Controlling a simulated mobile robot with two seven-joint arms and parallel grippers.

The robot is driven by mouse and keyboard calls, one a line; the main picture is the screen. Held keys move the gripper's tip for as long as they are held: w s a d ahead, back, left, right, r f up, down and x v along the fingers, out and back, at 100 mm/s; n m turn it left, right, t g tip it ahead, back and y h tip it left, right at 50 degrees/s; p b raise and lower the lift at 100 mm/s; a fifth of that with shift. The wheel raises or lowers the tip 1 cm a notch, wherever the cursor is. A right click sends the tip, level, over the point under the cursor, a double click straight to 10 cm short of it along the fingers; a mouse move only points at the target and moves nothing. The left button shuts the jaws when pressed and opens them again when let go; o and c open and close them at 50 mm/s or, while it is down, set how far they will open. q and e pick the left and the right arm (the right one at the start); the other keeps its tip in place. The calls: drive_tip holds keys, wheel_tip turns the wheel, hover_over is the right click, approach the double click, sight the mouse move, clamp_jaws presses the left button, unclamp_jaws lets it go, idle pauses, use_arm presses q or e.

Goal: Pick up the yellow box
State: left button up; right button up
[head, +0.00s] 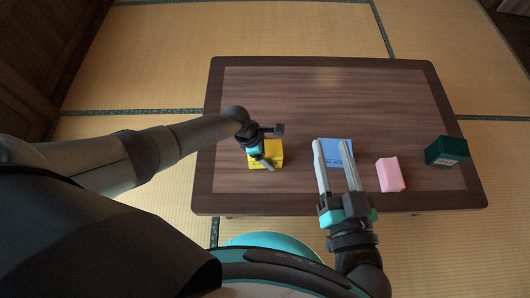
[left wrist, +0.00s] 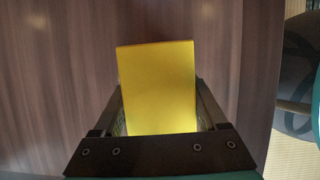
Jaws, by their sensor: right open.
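The yellow box (head: 271,158) is at the left part of the low wooden table, partly hidden by my left gripper. My left gripper (head: 268,147) is over it from the left. In the left wrist view the yellow box (left wrist: 158,85) lies between the two fingers of my left gripper (left wrist: 160,108), one along each side. I cannot tell whether they press on it or whether the box is clear of the table. My right gripper (head: 331,142) is open and empty, its fingers over the blue item.
On the dark wooden table (head: 300,95) stand a blue item (head: 336,149), partly hidden by my right gripper, a pink box (head: 390,175) and a dark green box (head: 447,151) at the right. The back half of the table is clear. Tatami floor surrounds it.

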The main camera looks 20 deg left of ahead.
use_arm(q)
drive_tip(key=c, duration=0.9)
drive_tip(key=shift+r, duration=0.15)
